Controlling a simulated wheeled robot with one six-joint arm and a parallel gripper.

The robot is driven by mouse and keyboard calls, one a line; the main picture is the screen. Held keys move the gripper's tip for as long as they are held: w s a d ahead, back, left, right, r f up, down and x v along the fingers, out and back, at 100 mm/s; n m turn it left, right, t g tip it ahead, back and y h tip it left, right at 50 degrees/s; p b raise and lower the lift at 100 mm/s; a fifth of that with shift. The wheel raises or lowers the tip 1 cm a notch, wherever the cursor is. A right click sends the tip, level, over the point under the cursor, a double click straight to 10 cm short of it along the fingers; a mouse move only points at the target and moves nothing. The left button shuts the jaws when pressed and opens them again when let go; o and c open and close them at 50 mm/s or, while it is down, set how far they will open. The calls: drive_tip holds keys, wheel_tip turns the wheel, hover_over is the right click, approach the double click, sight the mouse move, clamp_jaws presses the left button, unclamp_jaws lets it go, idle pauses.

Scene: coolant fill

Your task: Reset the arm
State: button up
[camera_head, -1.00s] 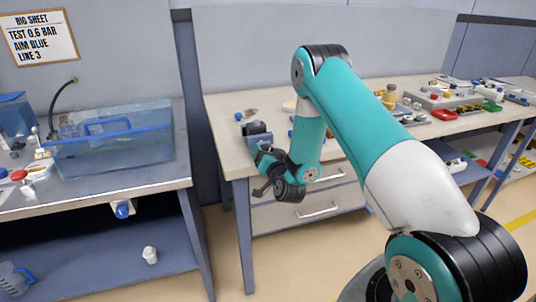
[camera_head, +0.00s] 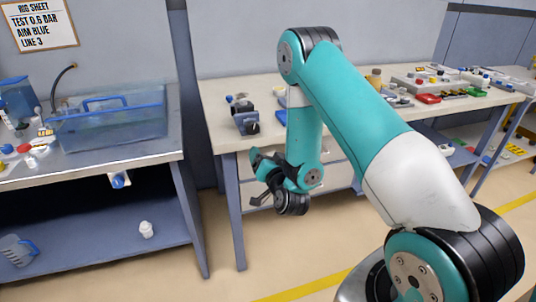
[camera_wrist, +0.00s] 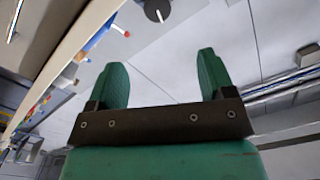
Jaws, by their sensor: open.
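My gripper (camera_head: 257,180) hangs at the end of my folded teal arm, in front of the drawers of the right-hand bench. In the wrist view my gripper (camera_wrist: 162,80) shows two green fingers spread well apart with nothing between them. The wrist view looks past the fingers toward a pale wall, with the bench edge slanting at the left. My gripper touches nothing that I can see.
The right bench (camera_head: 222,137) carries a dark vise-like device (camera_head: 246,118) near its left corner and several small parts farther back. The left bench (camera_head: 120,160) holds a clear blue tank (camera_head: 110,128). Open floor lies below my gripper.

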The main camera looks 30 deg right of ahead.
drive_tip(key=shift+s+d, duration=0.1)
drive_tip(key=shift+s, duration=0.3)
drive_tip(key=shift+d, duration=0.1)
